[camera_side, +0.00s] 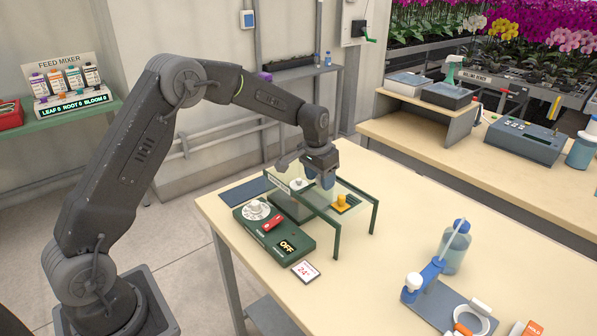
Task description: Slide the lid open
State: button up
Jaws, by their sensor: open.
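A small case with a dark green frame and a clear glass-like lid (322,202) stands on the wooden table. My gripper (319,181) is open, pointing down at the back part of the lid. I cannot tell whether its fingertips touch the lid. A small white round piece (297,184) shows just left of the fingers; I cannot tell whether it is on the lid or under it. My gripper hides part of the case's back edge.
A green control box (273,236) with a white dial, a red part and an "OFF" display sits against the case's left side. A small tag reading 24 (305,271) lies in front. The table between is clear.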

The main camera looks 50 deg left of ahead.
jog(key=shift+r, duration=3.5)
jog(key=s+d+r+t, duration=0.1)
jog(key=s+d+r, duration=0.2)
jog(key=s+r, duration=0.4)
jog(key=s+d+r+t, duration=0.1)
jog(key=s+d+r, duration=0.25)
jog(key=s, duration=0.55)
jog(key=s+d+f+t, duration=0.1)
jog(key=s+d, duration=0.1)
jog(key=s, duration=1.5)
jog(key=shift+s+f+t, duration=0.35)
jog(key=shift+t, duration=0.05)
